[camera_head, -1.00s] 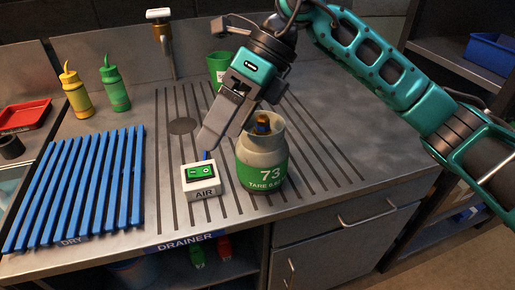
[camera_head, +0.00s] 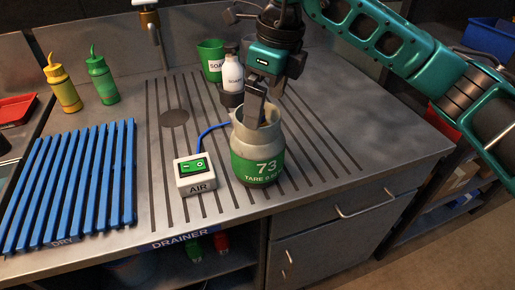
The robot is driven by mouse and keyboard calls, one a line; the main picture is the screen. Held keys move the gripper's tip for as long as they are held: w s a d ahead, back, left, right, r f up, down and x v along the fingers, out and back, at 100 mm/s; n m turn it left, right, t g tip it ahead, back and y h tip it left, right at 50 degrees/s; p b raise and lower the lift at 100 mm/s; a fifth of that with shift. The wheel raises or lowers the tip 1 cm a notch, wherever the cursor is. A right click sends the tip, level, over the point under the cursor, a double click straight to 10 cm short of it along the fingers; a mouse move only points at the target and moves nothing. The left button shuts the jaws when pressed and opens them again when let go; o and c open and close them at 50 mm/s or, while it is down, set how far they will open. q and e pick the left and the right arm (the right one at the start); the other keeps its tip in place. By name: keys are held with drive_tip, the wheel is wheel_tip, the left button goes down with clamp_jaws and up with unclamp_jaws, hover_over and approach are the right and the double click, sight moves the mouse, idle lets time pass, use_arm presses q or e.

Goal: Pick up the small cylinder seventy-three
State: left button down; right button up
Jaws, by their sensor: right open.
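The small cylinder seventy-three (camera_head: 258,165) stands upright on the ribbed drainer. It is grey on top with a green band marked 73 and TARE. My right gripper (camera_head: 250,108) is open and points down at the cylinder's top collar. Its fingers overlap the collar in the picture and hide part of the valve area. I cannot tell whether they touch it. My left gripper is not in view.
A white AIR box (camera_head: 195,175) with a blue hose sits just left of the cylinder. A white soap bottle (camera_head: 233,75) and a green cup (camera_head: 211,60) stand behind. A blue slatted rack (camera_head: 75,185) lies left. The steel counter (camera_head: 350,130) at right is clear.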

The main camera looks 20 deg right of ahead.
sight(257, 143)
drive_tip(key=f, duration=0.1)
drive_tip(key=a+f, duration=0.1)
drive_tip(key=f, duration=0.1)
drive_tip(key=w+f, duration=0.1)
drive_tip(key=shift+a+f, duration=0.15)
drive_tip(key=shift+f, duration=0.15)
drive_tip(key=c, duration=1.6)
drive_tip(key=shift+r, duration=0.1)
drive_tip(key=shift+c, duration=0.6)
